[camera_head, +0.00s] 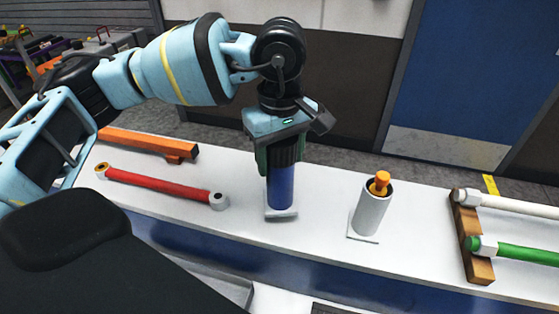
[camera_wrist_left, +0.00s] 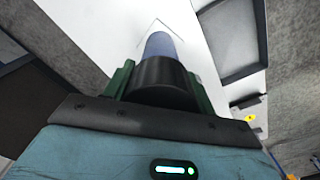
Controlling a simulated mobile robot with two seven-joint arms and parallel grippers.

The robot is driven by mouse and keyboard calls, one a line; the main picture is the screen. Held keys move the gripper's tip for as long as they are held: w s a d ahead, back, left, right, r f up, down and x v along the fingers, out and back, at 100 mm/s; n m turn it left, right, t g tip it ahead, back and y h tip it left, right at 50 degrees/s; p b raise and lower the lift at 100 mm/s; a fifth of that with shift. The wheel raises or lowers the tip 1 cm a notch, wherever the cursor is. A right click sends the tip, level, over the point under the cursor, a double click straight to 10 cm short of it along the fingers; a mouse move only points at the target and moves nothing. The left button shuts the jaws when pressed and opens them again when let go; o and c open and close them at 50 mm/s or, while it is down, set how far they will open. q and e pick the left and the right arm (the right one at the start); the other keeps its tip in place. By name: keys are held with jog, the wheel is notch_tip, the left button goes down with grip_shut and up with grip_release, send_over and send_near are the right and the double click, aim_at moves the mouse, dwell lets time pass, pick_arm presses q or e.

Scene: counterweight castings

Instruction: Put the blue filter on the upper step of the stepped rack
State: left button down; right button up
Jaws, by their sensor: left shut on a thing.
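The blue filter (camera_head: 281,188) is an upright blue cylinder with a dark ridged cap, near the middle of the bench in the head view. My left gripper (camera_head: 279,158) points down from above and is shut on the dark cap. The filter's lower end is at a pale square plate (camera_head: 287,214); I cannot tell whether it touches. In the left wrist view the cap (camera_wrist_left: 163,80) sits between green fingers, with the blue body (camera_wrist_left: 160,45) beyond. No clearly stepped rack shows. My right gripper is not in view.
On the white bench, a red rod (camera_head: 160,187) and an orange bar (camera_head: 148,143) lie left. A white cylinder (camera_head: 371,212) with an orange-topped piece inside stands right of the filter. A wooden holder (camera_head: 470,238) supports white and green rods at far right.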

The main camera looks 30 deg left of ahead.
pick_arm(q)
jog(key=shift+f, duration=1.05)
jog(key=shift+c, duration=2.4)
grip_release()
notch_tip(320, 180, up, 12)
jog(key=shift+r, duration=0.2)
jog(key=shift+f, duration=0.1)
